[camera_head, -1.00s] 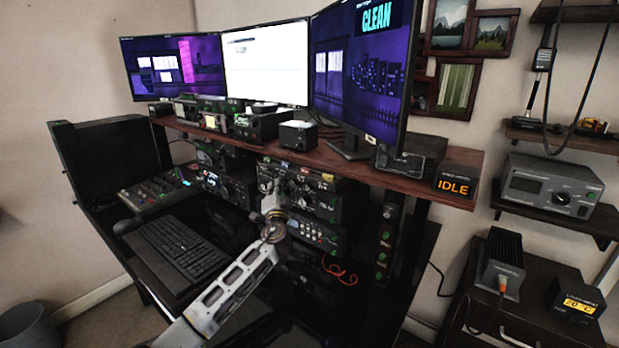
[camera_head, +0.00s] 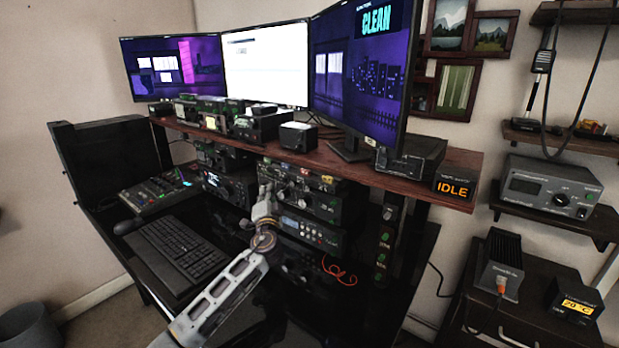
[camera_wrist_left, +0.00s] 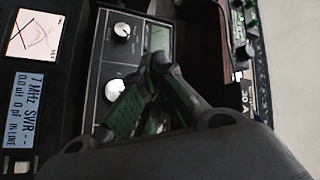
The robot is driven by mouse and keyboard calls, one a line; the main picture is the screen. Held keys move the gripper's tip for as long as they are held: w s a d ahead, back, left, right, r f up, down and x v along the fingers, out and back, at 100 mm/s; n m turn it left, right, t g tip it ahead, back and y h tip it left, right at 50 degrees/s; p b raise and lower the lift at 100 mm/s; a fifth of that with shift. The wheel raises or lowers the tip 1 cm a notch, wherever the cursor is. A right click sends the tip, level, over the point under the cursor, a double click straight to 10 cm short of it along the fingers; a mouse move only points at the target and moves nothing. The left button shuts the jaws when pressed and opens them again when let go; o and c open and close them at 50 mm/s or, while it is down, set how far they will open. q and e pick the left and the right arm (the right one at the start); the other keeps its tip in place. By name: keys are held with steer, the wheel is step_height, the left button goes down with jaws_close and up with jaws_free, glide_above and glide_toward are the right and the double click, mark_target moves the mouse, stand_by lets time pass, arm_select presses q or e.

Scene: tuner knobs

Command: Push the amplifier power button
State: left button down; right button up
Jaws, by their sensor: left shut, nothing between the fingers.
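My left gripper (camera_head: 266,190) is in front of the stacked radio units under the shelf in the head view, small and dark against them. In the left wrist view its fingers (camera_wrist_left: 150,75) are shut and empty, in front of a dark panel with a white-capped upper knob (camera_wrist_left: 122,30) and lower knob (camera_wrist_left: 115,90). Whether the fingers touch the panel I cannot tell. In the head view a radio unit (camera_head: 325,205) with knobs sits above a unit with a small display (camera_head: 310,232). I cannot tell which unit is the amplifier, and no power button is clearly identifiable.
A tuner display (camera_wrist_left: 28,110) reads 7 MHz SWR in the left wrist view. The shelf (camera_head: 400,185) overhangs the units, with monitors above. A keyboard (camera_head: 178,250) and a mixer (camera_head: 155,193) lie left of my arm.

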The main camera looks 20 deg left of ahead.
arm_select(q)
steer(key=shift+s+a, duration=0.2)
steer(key=shift+s, duration=0.35)
steer(key=shift+s+a, duration=0.15)
steer(key=shift+s, duration=0.4)
steer(key=c, duration=2.2)
jaws_free()
